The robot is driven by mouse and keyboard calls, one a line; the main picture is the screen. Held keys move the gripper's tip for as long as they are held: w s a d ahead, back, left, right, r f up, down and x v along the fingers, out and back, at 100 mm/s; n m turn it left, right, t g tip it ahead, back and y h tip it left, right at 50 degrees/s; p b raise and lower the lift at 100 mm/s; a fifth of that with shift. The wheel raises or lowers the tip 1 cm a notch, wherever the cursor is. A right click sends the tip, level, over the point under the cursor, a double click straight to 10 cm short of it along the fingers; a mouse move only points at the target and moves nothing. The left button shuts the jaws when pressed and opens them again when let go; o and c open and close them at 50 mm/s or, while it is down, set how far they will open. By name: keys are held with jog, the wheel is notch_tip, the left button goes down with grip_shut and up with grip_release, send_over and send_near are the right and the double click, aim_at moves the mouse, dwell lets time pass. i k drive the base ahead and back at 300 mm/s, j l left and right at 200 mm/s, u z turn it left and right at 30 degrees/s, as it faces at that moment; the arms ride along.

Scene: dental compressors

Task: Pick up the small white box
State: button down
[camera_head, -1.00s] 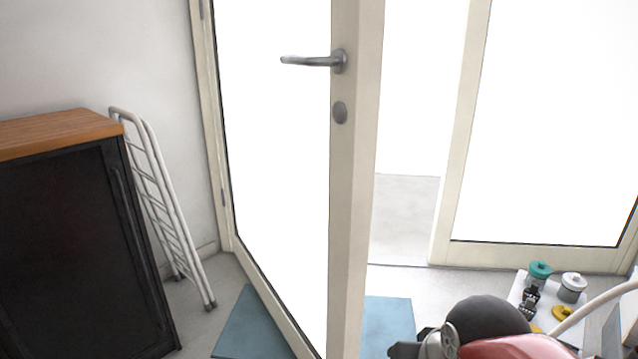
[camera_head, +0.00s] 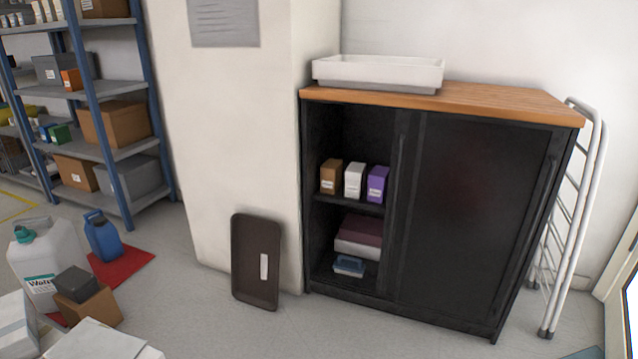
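A small white box (camera_head: 355,180) with a label stands upright on the upper shelf inside the black cabinet (camera_head: 466,215). It stands between a brown box (camera_head: 331,177) on its left and a purple box (camera_head: 377,184) on its right. The left part of the cabinet is open, and a dark door panel covers the right part. My gripper is not in view.
A white tray (camera_head: 378,73) sits on the cabinet's wooden top. Below the boxes lie a maroon box (camera_head: 359,233) and a blue container (camera_head: 349,266). A dark tray (camera_head: 257,262) leans on the pillar. Cartons and jugs crowd the lower left. Floor before the cabinet is clear.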

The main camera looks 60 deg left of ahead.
aim_at(355, 174)
jog(key=u, duration=2)
